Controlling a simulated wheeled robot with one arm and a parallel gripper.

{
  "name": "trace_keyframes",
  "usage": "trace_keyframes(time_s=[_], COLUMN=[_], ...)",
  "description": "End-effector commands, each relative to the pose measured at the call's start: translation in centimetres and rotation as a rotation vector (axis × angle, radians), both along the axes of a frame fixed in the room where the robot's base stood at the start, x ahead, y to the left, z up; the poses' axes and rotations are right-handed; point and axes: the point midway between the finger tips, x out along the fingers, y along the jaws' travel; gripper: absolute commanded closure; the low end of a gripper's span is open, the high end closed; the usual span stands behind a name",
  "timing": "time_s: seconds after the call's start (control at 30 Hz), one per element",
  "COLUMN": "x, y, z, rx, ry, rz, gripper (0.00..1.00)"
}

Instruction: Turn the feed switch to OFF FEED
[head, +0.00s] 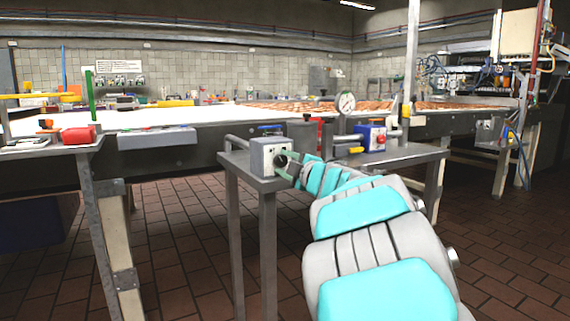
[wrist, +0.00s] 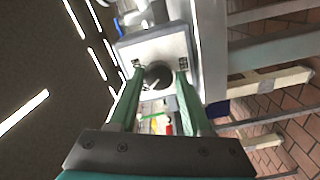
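The feed switch is a grey box (head: 262,158) with a pale front plate and a dark round knob, at the left end of a small metal table. In the wrist view the plate (wrist: 168,49) faces me, with the black knob (wrist: 158,76) in its middle. Small dark marks sit on either side of the knob, too small to read. My gripper (wrist: 159,74) is open. Its two green fingers reach to either side of the knob, with a gap showing on each side. In the head view my gripper (head: 287,162) is at the box front and partly covers the knob.
A long conveyor (head: 215,130) runs behind. A red box (head: 78,135) sits on the left table.

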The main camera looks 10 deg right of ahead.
Motion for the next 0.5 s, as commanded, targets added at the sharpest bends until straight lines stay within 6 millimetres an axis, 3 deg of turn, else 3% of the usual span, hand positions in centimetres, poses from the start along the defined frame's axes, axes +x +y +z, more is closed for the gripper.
trace_keyframes(time_s=[0.03,0.2,0.5], x=[0.01,0.0,-0.07], y=[0.01,0.0,-0.04], z=[0.0,0.04,0.09], rx=[0.0,0.001,0.002], ry=[0.0,-0.001,-0.001], rz=[0.0,0.0,-0.001], gripper=[0.45,0.26,0.26])
